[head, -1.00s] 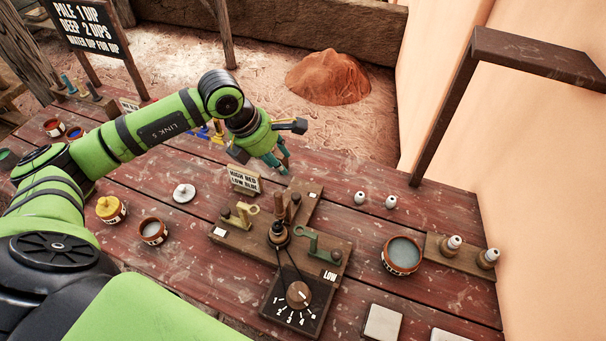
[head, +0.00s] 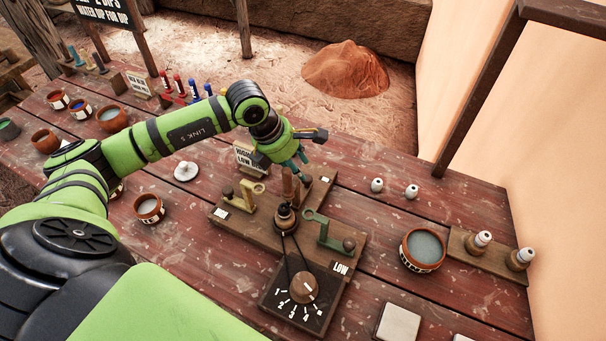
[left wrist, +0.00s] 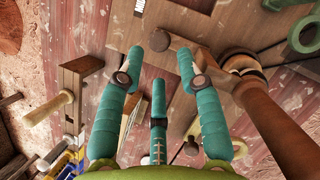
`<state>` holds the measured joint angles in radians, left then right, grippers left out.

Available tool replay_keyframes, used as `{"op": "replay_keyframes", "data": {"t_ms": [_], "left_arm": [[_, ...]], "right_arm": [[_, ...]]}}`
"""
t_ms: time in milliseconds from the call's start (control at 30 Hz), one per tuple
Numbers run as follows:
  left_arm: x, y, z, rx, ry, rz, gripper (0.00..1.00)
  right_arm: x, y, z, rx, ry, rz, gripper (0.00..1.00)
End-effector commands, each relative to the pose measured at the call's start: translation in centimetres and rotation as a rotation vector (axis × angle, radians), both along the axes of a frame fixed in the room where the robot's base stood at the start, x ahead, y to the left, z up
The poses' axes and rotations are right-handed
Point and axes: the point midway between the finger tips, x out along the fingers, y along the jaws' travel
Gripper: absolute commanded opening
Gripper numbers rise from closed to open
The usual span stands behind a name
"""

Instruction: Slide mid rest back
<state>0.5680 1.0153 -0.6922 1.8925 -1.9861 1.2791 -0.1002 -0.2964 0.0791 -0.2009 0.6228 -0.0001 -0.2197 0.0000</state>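A wooden fixture (head: 240,228) stands on the table with a yellow rest (head: 245,192) at left, a green rest (head: 326,232) at right and a dark spindle (head: 285,217) between them. A brown rod (head: 288,184) rises from the spindle; it also shows close in the left wrist view (left wrist: 282,125). The mid rest's track (head: 319,186) runs back behind the spindle; the rest itself is mostly hidden by my fingers. My left gripper (head: 302,176) hangs low over this track, teal fingers apart. In the left wrist view a round wooden knob (left wrist: 160,41) lies between and beyond the fingertips. My right gripper is out of view.
A dial board (head: 303,293) is at the fixture's front. A sign (head: 244,157) stands just left of my gripper. A bowl (head: 422,249), two small white beads (head: 394,188) and a bead stand (head: 470,245) are at right. Bare table lies behind right.

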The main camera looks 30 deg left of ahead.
Motion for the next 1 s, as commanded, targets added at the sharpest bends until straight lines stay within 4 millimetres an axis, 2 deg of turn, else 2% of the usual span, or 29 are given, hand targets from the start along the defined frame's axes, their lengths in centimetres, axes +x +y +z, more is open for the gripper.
{"op": "replay_keyframes", "data": {"t_ms": [100, 300, 633, 667, 700, 733, 767, 1000], "left_arm": [[0.5, -0.6, -1.6, -0.003, 0.006, 0.002, 0.36], [1.2, -1.1, -3.8, -0.001, 0.003, 0.002, 0.36], [1.3, -1.2, -4.5, 0.000, 0.002, 0.001, 0.36], [1.3, -1.2, -4.5, 0.000, 0.002, 0.001, 0.32], [1.3, -1.2, -4.5, 0.000, 0.002, 0.001, 0.16], [1.3, -1.2, -4.5, 0.000, 0.002, 0.001, 0.04], [1.3, -1.2, -4.5, 0.000, 0.002, 0.001, 0.00], [1.7, -1.3, -4.6, -0.002, 0.000, 0.001, 0.00]], "right_arm": [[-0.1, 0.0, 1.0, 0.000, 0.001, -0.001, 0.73], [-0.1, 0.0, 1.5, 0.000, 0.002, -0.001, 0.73], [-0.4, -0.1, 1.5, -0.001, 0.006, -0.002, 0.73], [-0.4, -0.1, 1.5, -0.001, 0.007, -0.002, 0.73], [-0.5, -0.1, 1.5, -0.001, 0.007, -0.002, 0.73], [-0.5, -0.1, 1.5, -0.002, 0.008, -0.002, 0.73], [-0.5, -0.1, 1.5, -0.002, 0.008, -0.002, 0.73], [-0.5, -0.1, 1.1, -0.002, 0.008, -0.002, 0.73]]}}
